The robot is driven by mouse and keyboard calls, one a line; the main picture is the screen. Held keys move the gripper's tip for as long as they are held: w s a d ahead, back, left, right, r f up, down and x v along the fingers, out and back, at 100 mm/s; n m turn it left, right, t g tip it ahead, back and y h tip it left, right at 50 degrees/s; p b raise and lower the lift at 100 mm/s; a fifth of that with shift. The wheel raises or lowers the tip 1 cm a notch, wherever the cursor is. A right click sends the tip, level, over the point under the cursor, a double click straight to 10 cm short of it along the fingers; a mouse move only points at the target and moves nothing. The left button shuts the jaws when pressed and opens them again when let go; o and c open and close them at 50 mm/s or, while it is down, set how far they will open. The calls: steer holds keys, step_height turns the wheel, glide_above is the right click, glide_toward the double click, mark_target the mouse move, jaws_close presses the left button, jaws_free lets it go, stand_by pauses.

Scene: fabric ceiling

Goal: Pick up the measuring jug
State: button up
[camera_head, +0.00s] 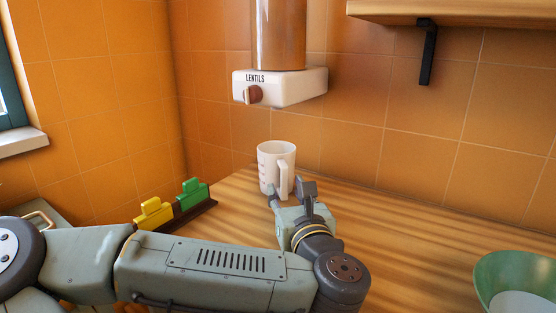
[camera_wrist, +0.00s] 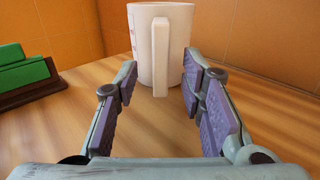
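The measuring jug (camera_head: 267,163) is white with faint markings on its side and stands upright on the wooden counter near the back corner. Its handle faces my gripper. In the wrist view the jug (camera_wrist: 140,45) is straight ahead, with its handle (camera_wrist: 161,55) in line with the gap between the fingers. My gripper (camera_head: 289,190) is in front of the jug. In the wrist view my gripper (camera_wrist: 160,78) is open, with nothing between the purple finger pads. Whether the fingertips reach to either side of the handle is hard to tell.
A lentils dispenser (camera_head: 290,88) hangs on the tiled wall above the jug. A dark rack (camera_head: 195,215) with a yellow clip (camera_head: 153,213) and a green clip (camera_head: 192,190) stands left. A green bowl (camera_head: 490,268) is at right. The counter (camera_head: 410,230) between is clear.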

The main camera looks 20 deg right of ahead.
mark_target(285, 187)
steer(key=shift+w+r+p, duration=0.3)
steer(key=shift+w+p, duration=0.05)
steer(key=shift+p, duration=0.75)
steer(key=shift+w+d+f, duration=0.1)
steer(key=shift+w+f, duration=0.1)
steer(key=shift+w, duration=0.45)
steer(key=shift+w+d+f, duration=0.1)
steer(key=shift+w+f, duration=0.1)
steer(key=shift+w, duration=0.45)
jaws_close()
